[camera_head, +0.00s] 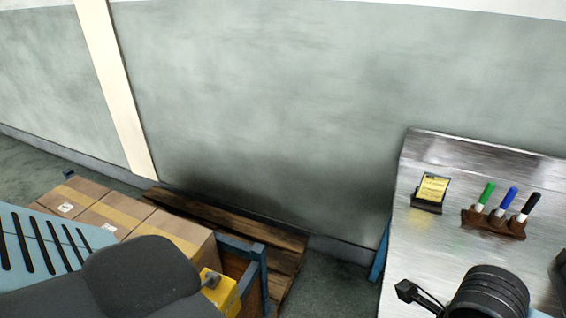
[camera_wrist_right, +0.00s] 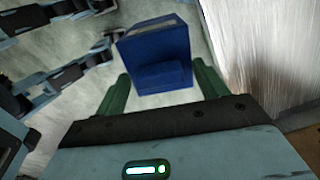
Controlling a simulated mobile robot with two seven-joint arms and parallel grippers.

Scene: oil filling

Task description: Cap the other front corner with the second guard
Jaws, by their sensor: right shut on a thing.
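In the right wrist view my right gripper (camera_wrist_right: 160,80) is shut on a blue, block-shaped piece (camera_wrist_right: 158,50), which appears to be the second guard. It sits between the two green fingers, with a stepped front and a pale upper edge. In the head view, cardboard boxes (camera_head: 165,228) stand in a blue-framed crate (camera_head: 250,262) at the lower left. A yellow piece (camera_head: 222,290) is by the near right end of the boxes. I cannot tell whether it is a guard. Neither gripper shows in the head view.
A metal bench (camera_head: 445,165) is at the right. A wooden pallet (camera_head: 225,220) lies by the wall.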

